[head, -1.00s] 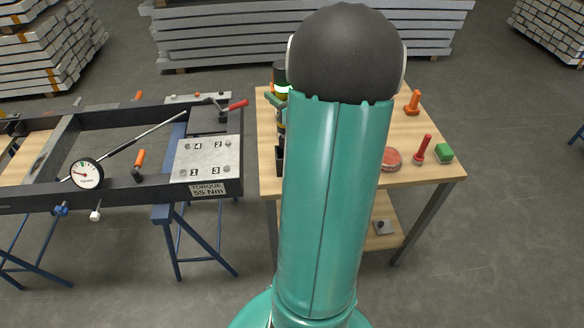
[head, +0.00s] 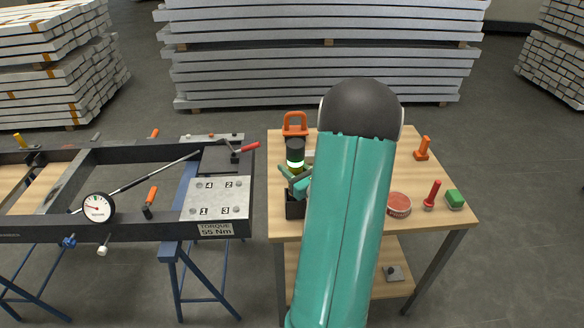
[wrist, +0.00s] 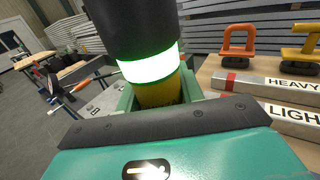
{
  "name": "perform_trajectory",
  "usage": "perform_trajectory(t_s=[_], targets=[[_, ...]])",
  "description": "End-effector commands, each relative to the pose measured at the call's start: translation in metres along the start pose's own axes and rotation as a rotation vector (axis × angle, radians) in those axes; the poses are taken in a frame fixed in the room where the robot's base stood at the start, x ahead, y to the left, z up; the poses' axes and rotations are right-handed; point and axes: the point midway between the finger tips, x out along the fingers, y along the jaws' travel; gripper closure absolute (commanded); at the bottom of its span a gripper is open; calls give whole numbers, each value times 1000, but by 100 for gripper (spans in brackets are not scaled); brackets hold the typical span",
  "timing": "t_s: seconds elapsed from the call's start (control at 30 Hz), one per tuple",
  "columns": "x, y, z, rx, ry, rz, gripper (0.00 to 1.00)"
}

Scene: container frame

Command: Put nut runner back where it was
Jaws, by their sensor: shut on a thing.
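The nut runner (head: 295,157) has a black top, a glowing green-white ring and a yellow body. It stands upright at the left side of the wooden table (head: 330,232). My gripper (head: 297,184) is shut around its body below the ring. In the wrist view the nut runner (wrist: 148,66) rises between my green jaws (wrist: 155,98). A black box-shaped holder (head: 295,208) is directly below it on the table. The runner's lower end is hidden, so how deep it sits in the holder cannot be told.
An orange-handled lifter (head: 295,124) stands behind the runner. Signs reading HEAVY (wrist: 290,86) and LIGHT show in the wrist view. The steel frame (head: 140,228) is at left.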

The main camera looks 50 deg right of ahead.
Motion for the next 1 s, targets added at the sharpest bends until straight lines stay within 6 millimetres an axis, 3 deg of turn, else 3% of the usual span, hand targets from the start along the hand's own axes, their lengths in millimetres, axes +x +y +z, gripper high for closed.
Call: perform_trajectory(t_s=[0.33,0.37,0.43,0.47,0.8,1.0], targets=[[0,-1,-1,-2,-3,0,100],[0,-1,-2,0,0,-1,57],[0,-1,-2,0,0,-1,43],[0,-1,-2,0,0,-1,41],[0,-1,1,-1,-1,-1,41],[-28,-2,1,0,1,-5,41]])
